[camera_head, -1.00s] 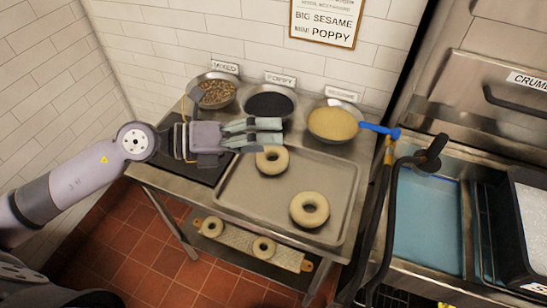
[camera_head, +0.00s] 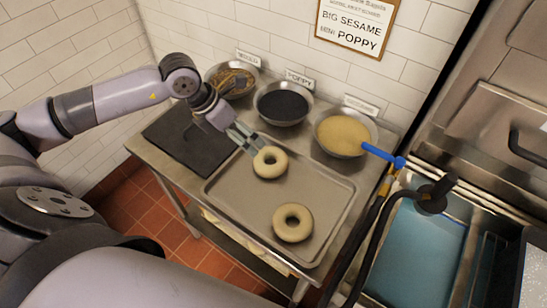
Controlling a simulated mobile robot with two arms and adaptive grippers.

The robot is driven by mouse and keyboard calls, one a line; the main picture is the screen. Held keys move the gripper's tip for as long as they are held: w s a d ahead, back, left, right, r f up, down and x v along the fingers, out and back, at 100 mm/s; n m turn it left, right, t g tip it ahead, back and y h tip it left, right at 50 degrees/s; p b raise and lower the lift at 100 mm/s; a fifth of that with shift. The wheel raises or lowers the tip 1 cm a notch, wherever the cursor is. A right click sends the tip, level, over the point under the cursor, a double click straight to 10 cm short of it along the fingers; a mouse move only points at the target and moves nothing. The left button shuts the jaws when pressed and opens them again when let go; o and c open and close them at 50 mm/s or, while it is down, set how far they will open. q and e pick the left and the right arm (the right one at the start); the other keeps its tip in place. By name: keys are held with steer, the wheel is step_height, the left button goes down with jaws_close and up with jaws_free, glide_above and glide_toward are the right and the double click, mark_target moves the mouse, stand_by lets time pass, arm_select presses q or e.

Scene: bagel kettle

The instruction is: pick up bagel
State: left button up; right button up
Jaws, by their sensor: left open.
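Two pale bagels lie on a grey metal tray (camera_head: 238,210) on the steel table. The far bagel (camera_head: 280,171) is near the tray's back left edge. The near bagel (camera_head: 281,232) is toward the tray's front right. My left gripper (camera_head: 249,142) comes in from the upper left with its fingers angled down. It is open and empty. Its fingertips are close beside the far bagel's upper left side; I cannot tell whether they touch it. My right gripper is not in view.
Bowls of mixed seeds (camera_head: 240,86), poppy (camera_head: 283,106) and sesame (camera_head: 345,133) stand behind the tray. A dark mat (camera_head: 187,150) lies at the left. A blue-handled tool (camera_head: 383,154) and a black hose (camera_head: 432,203) are at the right, near a blue-water basin (camera_head: 415,250).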

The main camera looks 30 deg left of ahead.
mark_target(268, 159)
arm_select(q)
steer(key=x, duration=0.2)
steer(key=p+x, duration=0.1)
steer(key=x, duration=0.1)
steer(key=p+x, duration=0.1)
steer(key=x, duration=0.2)
steer(key=shift+w+d, duration=0.25)
steer(key=shift+d, duration=0.15)
steer(key=shift+w+d+f, duration=0.15)
steer(key=shift+f, duration=0.45)
steer(key=shift+f+p, duration=0.15)
steer(key=shift+p, duration=0.15)
steer(key=p+x, duration=0.1)
steer(key=x, duration=0.1)
steer(key=p+x, duration=0.1)
steer(key=x, duration=0.1)
steer(key=shift+w+d, duration=0.1)
steer(key=shift+d, duration=0.25)
steer(key=shift+w+d+f, duration=0.1)
steer(key=shift+f, duration=0.3)
steer(key=c, duration=1.1)
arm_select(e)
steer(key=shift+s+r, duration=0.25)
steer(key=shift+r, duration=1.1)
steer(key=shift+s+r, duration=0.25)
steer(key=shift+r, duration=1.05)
